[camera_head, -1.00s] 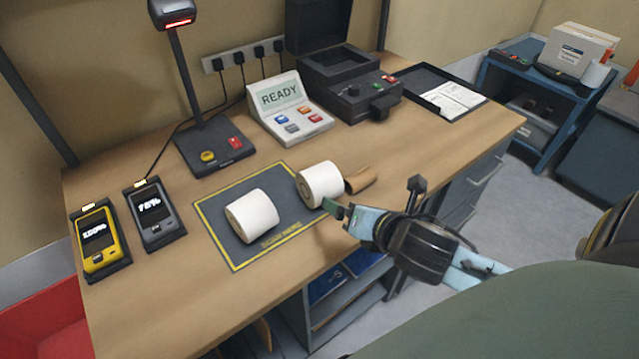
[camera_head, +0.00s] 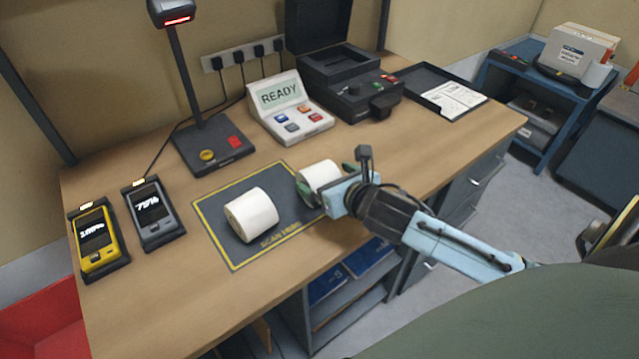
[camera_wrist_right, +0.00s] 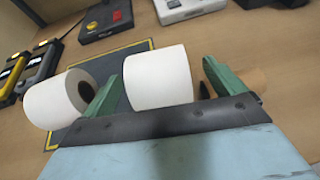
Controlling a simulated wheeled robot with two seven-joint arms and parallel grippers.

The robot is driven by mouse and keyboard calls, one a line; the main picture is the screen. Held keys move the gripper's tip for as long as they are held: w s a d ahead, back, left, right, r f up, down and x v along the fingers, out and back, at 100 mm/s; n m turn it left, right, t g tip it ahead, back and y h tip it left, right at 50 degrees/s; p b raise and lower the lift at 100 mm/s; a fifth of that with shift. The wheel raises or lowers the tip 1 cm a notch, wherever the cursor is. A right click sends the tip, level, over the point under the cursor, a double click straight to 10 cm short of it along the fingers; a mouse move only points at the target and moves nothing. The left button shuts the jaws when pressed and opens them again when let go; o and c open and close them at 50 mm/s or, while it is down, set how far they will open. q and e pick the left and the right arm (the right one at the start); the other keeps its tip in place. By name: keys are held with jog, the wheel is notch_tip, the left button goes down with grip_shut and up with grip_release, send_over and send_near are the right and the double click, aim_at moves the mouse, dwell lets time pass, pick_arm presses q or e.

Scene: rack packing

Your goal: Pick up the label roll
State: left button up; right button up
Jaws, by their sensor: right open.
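Two white label rolls lie on their sides at the dark scan mat (camera_head: 222,203) with its yellow border. The left roll (camera_head: 251,214) is on the mat; it also shows in the wrist view (camera_wrist_right: 52,100). The right roll (camera_head: 318,174) lies at the mat's right edge, partly hidden by my right gripper (camera_head: 327,180). In the wrist view my right gripper (camera_wrist_right: 162,72) is open, with its green fingers on either side of the right roll (camera_wrist_right: 158,78). I cannot tell whether they touch it. My left gripper is out of view.
Behind stand a scanner stand (camera_head: 212,148), a READY console (camera_head: 290,108) and a black printer (camera_head: 350,85). Two handheld devices (camera_head: 98,243) (camera_head: 156,215) stand at left. The table's front is clear.

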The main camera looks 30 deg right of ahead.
jog(key=x, duration=0.5)
jog(key=shift+a+f+b, duration=0.15)
jog(key=shift+a+b, duration=0.05)
jog(key=shift+b, duration=0.2)
jog(key=shift+c, duration=0.3)
jog(key=c, duration=1.2)
